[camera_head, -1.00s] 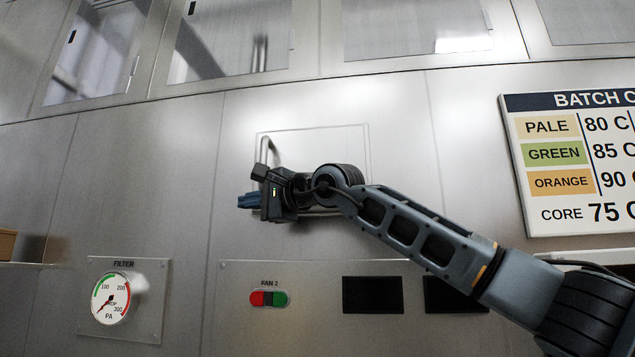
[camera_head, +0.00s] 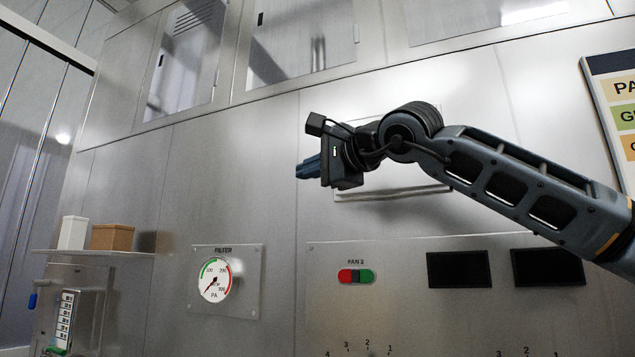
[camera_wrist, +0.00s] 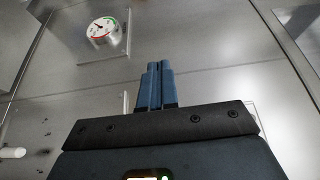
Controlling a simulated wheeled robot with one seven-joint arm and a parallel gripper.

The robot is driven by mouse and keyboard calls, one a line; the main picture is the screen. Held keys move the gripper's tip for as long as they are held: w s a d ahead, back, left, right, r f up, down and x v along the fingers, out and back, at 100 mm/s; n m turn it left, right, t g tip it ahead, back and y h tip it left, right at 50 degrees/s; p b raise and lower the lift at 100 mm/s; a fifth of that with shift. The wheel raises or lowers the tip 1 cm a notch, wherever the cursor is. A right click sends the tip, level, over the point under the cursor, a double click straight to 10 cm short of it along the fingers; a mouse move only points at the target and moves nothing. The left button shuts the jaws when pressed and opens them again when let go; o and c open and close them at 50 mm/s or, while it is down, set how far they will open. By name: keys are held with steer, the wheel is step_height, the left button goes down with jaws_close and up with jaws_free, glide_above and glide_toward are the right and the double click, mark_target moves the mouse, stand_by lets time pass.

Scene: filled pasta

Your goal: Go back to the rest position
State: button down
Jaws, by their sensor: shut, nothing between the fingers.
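My gripper (camera_head: 308,168) is raised in front of the steel wall panel, pointing left in the head view. Its blue fingers are together and hold nothing. In the wrist view the shut fingers (camera_wrist: 155,85) point away from the camera towards the steel wall, with nothing between them. A framed panel (camera_head: 400,193) on the wall is partly hidden behind my arm.
The filter gauge (camera_head: 216,280) and the red and green FAN 2 switch (camera_head: 355,276) are on the wall below. A shelf (camera_head: 95,253) with a brown box (camera_head: 112,237) and a white box (camera_head: 73,232) is at left. The batch chart (camera_head: 618,100) is at right.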

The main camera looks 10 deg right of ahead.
steer(key=shift+s+a, duration=0.15)
steer(key=shift+s, duration=0.2)
